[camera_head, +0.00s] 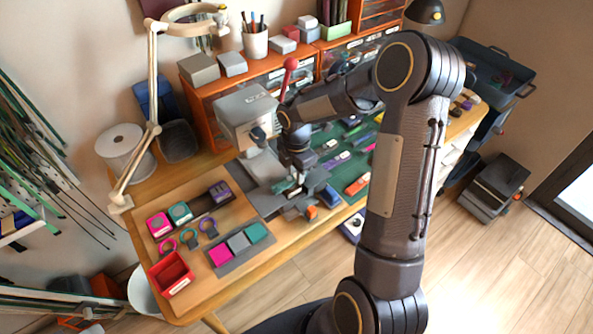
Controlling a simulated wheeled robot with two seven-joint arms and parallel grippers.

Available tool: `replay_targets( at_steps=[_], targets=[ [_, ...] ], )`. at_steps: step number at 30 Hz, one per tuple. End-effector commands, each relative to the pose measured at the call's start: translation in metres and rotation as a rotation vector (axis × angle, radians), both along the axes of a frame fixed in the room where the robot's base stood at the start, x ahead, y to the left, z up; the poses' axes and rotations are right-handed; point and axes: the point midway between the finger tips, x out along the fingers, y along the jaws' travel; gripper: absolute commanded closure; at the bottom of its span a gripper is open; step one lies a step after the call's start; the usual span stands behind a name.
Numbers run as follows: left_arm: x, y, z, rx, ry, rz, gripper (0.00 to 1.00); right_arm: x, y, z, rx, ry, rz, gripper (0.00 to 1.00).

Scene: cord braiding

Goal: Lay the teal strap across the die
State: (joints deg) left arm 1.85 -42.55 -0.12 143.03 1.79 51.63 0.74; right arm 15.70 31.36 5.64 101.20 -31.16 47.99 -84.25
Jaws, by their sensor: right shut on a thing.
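My right gripper (291,186) reaches down over the front of the grey press (247,112) on the workbench. It is shut on a thin strap, mostly hidden by the fingers and too small for me to be sure of its teal colour. The die is not clear to see; the grey base of the press (262,170) lies just left of the gripper, and my wrist covers part of that area. I cannot tell whether the strap touches the die. My left gripper is not in view.
The press has a red-knobbed lever (291,64). At front left are a tray of pink, grey and teal pieces (222,268), a red bin (171,274) and several coloured rings. A lamp arm (153,85) and a white spool (122,150) stand at the left.

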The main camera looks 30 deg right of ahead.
Motion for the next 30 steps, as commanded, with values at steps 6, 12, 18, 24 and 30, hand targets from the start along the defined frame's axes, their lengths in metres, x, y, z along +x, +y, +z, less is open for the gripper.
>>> replay_targets(
  at_steps=[6, 12, 18, 24, 30],
  targets=[
    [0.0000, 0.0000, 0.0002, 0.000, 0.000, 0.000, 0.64, -0.0002, -0.0001, -0.0002, 0.000, 0.000, 0.000, 0.99],
    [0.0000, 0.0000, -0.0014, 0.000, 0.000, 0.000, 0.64, -0.0002, 0.0000, -0.0026, 0.000, 0.001, 0.000, 0.99],
    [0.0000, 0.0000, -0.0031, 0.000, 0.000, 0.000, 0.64, -0.0002, -0.0001, -0.0055, 0.000, 0.001, 0.000, 0.99],
    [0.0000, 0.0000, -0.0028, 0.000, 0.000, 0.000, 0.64, -0.0002, -0.0001, -0.0053, 0.000, 0.001, 0.000, 0.99],
    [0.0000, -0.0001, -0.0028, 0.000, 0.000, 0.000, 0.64, -0.0001, 0.0000, -0.0052, 0.000, 0.000, 0.000, 0.54]
  ],
)
